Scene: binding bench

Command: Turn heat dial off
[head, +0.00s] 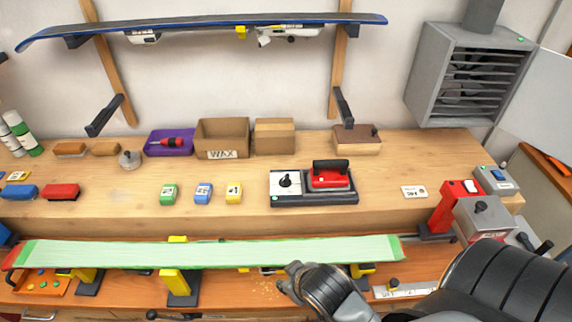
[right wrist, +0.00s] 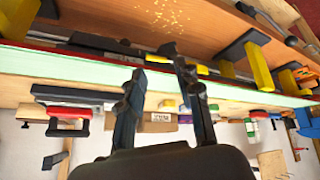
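The heat dial (head: 286,181) is a black knob on the white plate at the left of the iron station (head: 313,198), on the bench. A small green light shows below it. A red iron (head: 330,177) with a black handle sits on the station's right part. The station also shows upside down in the right wrist view (right wrist: 75,97), where I cannot make out the dial. My right gripper (head: 287,276) is below and in front of the station, near the ski's front edge, apart from the dial. Its fingers (right wrist: 155,66) are apart and empty in the right wrist view. My left gripper is not in view.
A pale green ski base (head: 215,252) lies on yellow-topped supports between my gripper and the bench. Green, blue and yellow wax blocks (head: 203,193) stand left of the station. A red and grey machine (head: 482,216) stands at the right. Bench space right of the station is mostly clear.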

